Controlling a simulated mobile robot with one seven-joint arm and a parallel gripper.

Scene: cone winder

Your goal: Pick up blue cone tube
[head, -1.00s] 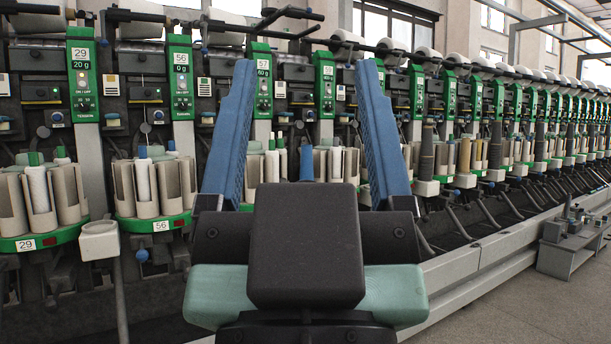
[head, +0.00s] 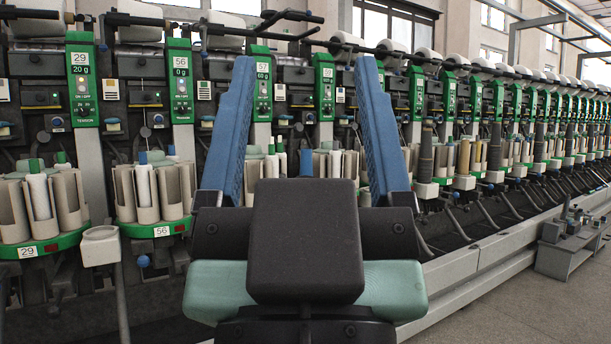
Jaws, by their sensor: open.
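My gripper (head: 306,72) is open and empty, its two blue fingers pointing up and away in front of the winder. Between the fingers, lower down, a blue tube top (head: 306,162) shows over the black gripper body, which hides the rest of it. Another blue-topped white tube (head: 143,185) stands upright in the cream holder of station 56, left of my gripper. I cannot tell which blue one is meant. Green-topped white tubes (head: 39,190) stand in the holder of station 29 at the far left.
A long row of winding stations with green panels (head: 181,82) runs back to the right. A cream cup on a post (head: 100,245) stands at front left. A grey rail (head: 480,255) runs along the machine's foot. A small stand (head: 566,250) is at right; the floor before it is clear.

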